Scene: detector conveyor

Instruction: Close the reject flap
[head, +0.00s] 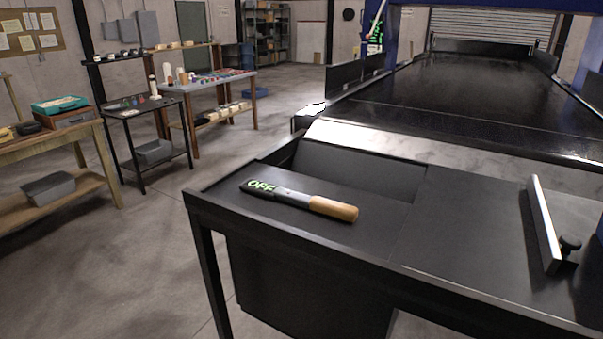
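A narrow pale metal plate (543,222) with a black knob (570,245) stands on edge at the right of the dark table (460,225). It appears to be the reject flap. It runs from the back of the tabletop towards the front, and its hinge cannot be made out. A dark detector wand (293,199) with green "OFF" lettering and a wooden handle lies on the left part of the tabletop. Neither of my grippers shows in the head view.
A recessed dark opening (363,168) lies behind the wand. A wide conveyor belt (450,85) runs away behind the table under a blue frame. Side tables with tools (210,78) stand at the left. The tabletop between wand and plate is clear.

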